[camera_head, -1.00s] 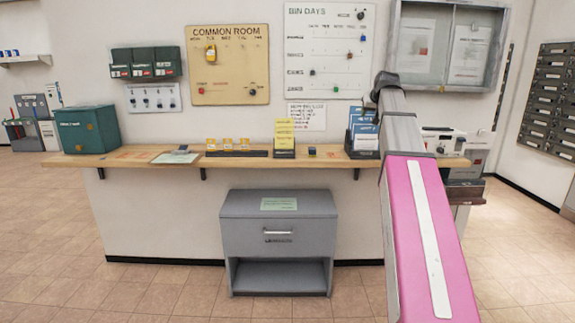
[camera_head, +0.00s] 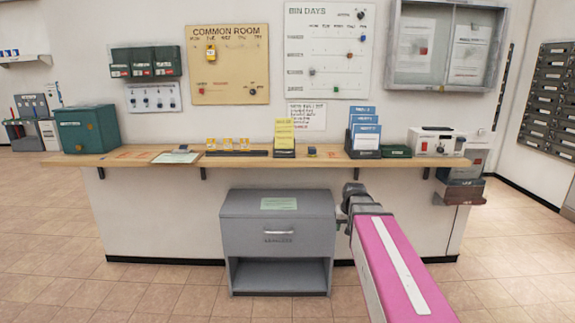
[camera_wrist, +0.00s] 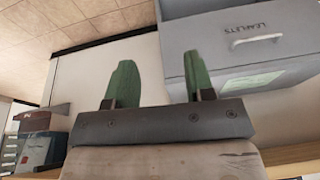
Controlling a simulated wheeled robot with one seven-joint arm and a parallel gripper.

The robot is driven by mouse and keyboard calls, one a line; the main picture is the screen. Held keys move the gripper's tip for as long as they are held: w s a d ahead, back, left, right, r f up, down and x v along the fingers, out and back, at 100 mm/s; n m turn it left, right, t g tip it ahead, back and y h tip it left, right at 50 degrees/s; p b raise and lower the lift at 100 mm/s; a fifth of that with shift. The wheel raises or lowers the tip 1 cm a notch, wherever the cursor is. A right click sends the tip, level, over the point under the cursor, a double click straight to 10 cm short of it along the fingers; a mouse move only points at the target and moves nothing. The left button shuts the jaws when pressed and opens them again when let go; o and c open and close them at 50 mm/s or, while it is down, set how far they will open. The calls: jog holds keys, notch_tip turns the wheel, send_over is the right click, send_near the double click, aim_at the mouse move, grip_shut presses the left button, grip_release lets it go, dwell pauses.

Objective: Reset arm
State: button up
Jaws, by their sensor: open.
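My gripper shows in the wrist view (camera_wrist: 160,82) as two green fingers set well apart on a dark bar, with nothing between them. In the head view my arm, pink with a white stripe, reaches up from the lower right. Its dark end (camera_head: 350,200) is in front of the white counter front, just right of the grey drawer cabinet (camera_head: 277,238). The fingers are too small to make out in the head view. The cabinet's drawer is shut, and its handle also shows in the wrist view (camera_wrist: 258,40).
A wooden counter (camera_head: 230,162) holds a green box (camera_head: 88,130), blue leaflets (camera_head: 364,130), yellow cards (camera_head: 284,132) and a white device (camera_head: 436,142). Boards hang on the wall above. Dark shelves (camera_head: 460,190) project at the counter's right end. The tiled floor in front is clear.

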jog(key=s+a+f+g, duration=0.1)
jog(key=s+f, duration=0.6)
jog(key=s+a+f+g, duration=0.2)
jog(key=s+f, duration=0.4)
jog(key=s, duration=0.2)
jog(key=shift+s+a+f+h, duration=0.2)
jog(key=shift+a+f+h, duration=0.05)
jog(key=shift+f+h, duration=0.1)
